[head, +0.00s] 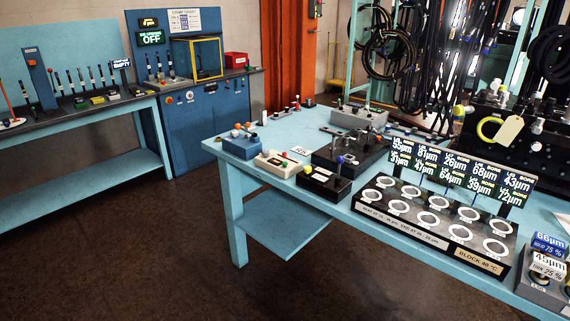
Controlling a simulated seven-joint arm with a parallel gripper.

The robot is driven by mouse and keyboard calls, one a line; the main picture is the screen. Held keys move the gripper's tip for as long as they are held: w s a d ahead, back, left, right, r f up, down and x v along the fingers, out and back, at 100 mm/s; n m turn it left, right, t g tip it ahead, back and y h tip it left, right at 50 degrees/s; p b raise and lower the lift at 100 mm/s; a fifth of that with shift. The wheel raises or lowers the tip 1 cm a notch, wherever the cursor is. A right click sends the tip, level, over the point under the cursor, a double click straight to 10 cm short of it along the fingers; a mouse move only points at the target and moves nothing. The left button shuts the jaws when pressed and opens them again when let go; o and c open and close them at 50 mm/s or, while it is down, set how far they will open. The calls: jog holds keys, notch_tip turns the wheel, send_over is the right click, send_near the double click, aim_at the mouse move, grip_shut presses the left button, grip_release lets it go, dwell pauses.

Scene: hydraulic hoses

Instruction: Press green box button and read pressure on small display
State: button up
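My gripper is not in view. On the left bench, a row of small boxes lies along the front edge; one of them looks green (97,100), with a yellow one beside it. A button on it is too small to make out. A small dark display (149,22) with orange characters sits on the blue back panel, its reading too small to make out. Another small display (121,64) on the left bench seems to read EMPTY. I cannot tell which display goes with the green box.
The near light-blue table (237,195) carries a blue box (240,143), a cream box (278,163), a black box (325,181) with a blue knob, and a ring block (440,218) under several micron displays. Black hoses (390,45) hang behind. Brown floor (140,240) lies open between the benches.

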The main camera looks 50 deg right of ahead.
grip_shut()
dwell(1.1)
